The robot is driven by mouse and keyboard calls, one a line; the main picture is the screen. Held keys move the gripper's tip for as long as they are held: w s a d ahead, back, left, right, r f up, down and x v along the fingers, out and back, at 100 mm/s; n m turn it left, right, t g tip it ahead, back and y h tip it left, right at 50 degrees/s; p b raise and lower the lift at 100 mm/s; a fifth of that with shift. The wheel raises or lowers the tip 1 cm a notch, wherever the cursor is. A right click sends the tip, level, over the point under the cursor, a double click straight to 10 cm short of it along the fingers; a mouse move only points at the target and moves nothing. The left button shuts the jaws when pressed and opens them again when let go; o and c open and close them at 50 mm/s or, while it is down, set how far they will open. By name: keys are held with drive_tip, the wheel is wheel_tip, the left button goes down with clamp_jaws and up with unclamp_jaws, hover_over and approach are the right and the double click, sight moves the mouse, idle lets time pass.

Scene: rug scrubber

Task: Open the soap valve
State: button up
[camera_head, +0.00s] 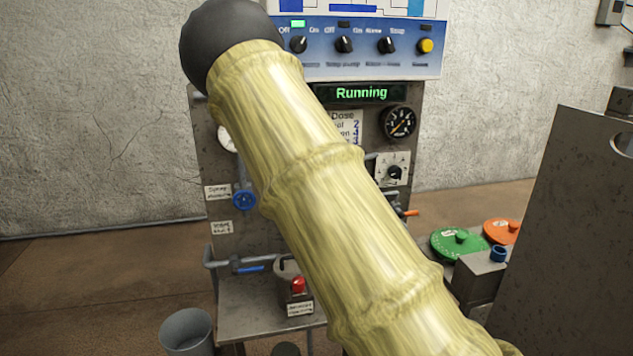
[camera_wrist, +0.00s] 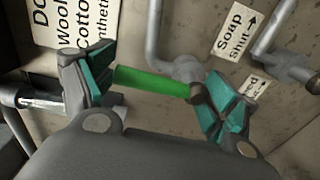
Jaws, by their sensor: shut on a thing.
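In the wrist view the soap valve's green lever (camera_wrist: 150,82) sits on a grey pipe fitting, beside a sign reading "Soap shut" with an arrow (camera_wrist: 235,30). My gripper (camera_wrist: 155,92), with teal pads, is shut on the lever along its length. One finger is at its left end and the other beside its right end at the fitting. The head view does not show the gripper or the green lever; my arm covers the panel's middle.
In the head view the control panel (camera_head: 358,60) has knobs and a green "Running" display (camera_head: 360,93). A blue handwheel (camera_head: 243,198), blue lever (camera_head: 250,268) and orange lever (camera_head: 410,213) are nearby. Green (camera_head: 459,244) and orange (camera_head: 502,231) lids stand right; a bucket (camera_head: 187,333) stands lower left.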

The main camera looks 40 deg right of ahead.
drive_tip(key=shift+w+r, duration=0.2)
drive_tip(key=shift+r, duration=0.4)
drive_tip(key=o, duration=1.1)
drive_tip(key=shift+o, duration=0.8)
drive_tip(key=shift+f, duration=0.15)
drive_tip(key=shift+a, duration=0.1)
drive_tip(key=shift+s+a+f, duration=0.1)
drive_tip(key=shift+s+f, duration=0.05)
drive_tip(key=v, duration=1.2)
drive_tip(key=shift+f, duration=0.1)
